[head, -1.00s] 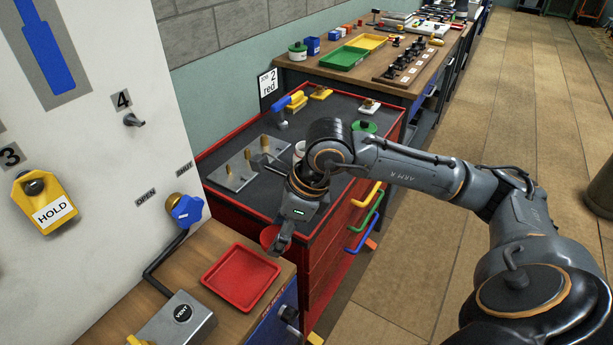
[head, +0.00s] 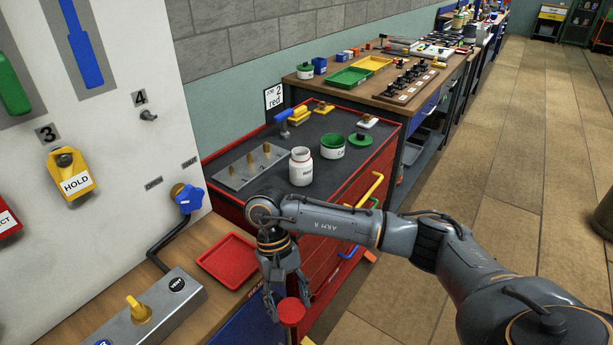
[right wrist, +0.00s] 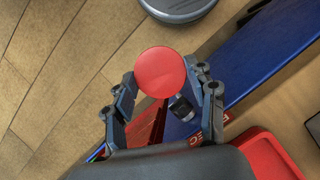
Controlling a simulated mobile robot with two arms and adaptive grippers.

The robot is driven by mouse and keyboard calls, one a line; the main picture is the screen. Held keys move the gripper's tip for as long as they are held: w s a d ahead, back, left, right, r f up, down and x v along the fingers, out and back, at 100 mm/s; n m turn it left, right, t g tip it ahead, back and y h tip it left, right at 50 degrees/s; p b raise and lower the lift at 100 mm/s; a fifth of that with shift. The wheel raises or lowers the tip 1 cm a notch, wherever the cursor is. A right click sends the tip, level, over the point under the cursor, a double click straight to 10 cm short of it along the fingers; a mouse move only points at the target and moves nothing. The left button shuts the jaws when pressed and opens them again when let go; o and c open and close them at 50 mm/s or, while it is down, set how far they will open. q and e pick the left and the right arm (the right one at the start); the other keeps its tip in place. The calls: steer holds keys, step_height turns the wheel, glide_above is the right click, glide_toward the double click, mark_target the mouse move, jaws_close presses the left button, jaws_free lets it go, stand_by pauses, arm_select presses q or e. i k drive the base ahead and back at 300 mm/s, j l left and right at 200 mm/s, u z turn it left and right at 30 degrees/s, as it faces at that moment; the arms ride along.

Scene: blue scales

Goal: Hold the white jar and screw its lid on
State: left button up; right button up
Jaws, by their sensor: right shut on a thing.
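The white jar (head: 301,170) stands upright on the dark top of the red cabinet, with its narrower neck bare and no lid on it. My right gripper (head: 287,305) is low in front of the cabinet, away from the jar and nearer to me. It is shut on a round red lid (head: 291,312). In the right wrist view the red lid (right wrist: 160,72) shows as a flat disc between the fingertips of the right gripper (right wrist: 165,95). My left gripper is not in view.
A white-and-green tub (head: 333,148) and a green disc-shaped piece (head: 360,140) stand right of the jar. A metal plate with pegs (head: 248,166) lies to its left. A red tray (head: 229,260) sits on the near wooden bench. Cabinet handles (head: 365,190) stick out at the right.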

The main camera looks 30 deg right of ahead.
mark_target(300, 161)
steer(key=i+l, duration=0.1)
steer(key=l, duration=1.35)
steer(key=i+l, duration=0.15)
steer(key=l, duration=0.55)
steer(key=i+l, duration=0.1)
steer(key=l, duration=0.6)
steer(key=i+l, duration=0.1)
steer(key=l, duration=1.35)
steer(key=u, duration=1.05)
steer(key=i+l, duration=0.05)
